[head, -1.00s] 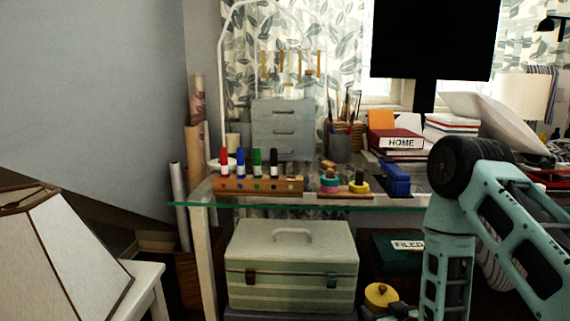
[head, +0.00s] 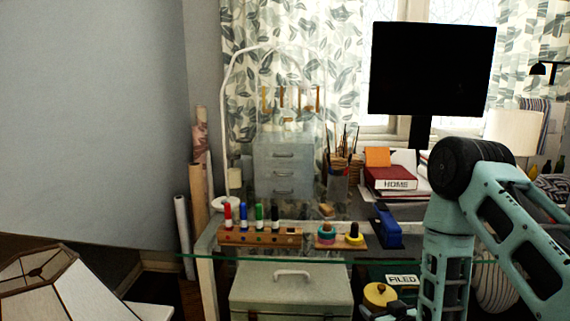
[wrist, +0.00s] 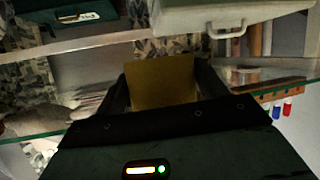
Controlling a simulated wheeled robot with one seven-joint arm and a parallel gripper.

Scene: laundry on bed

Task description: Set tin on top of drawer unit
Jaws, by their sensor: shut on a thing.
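The tin is a yellow round tin with a small knob on its lid (head: 380,295). It is low at the right in the head view, in front of the desk. My gripper (wrist: 160,85) is shut on it; the tin fills the gap between the dark fingers in the wrist view. The drawer unit (head: 284,165) is a small grey box with several handled drawers. It stands at the back of the glass desk, up and left of the tin. Its top looks clear, though a white arched frame with hanging yellow pieces stands close by it.
The glass desk edge (head: 300,260) runs between my gripper and the drawer unit. A marker block (head: 260,237), ring toy (head: 340,240), blue stapler (head: 387,228), pencil cup (head: 338,185) and books (head: 390,175) stand on it. A green-grey toolbox (head: 290,290) is below.

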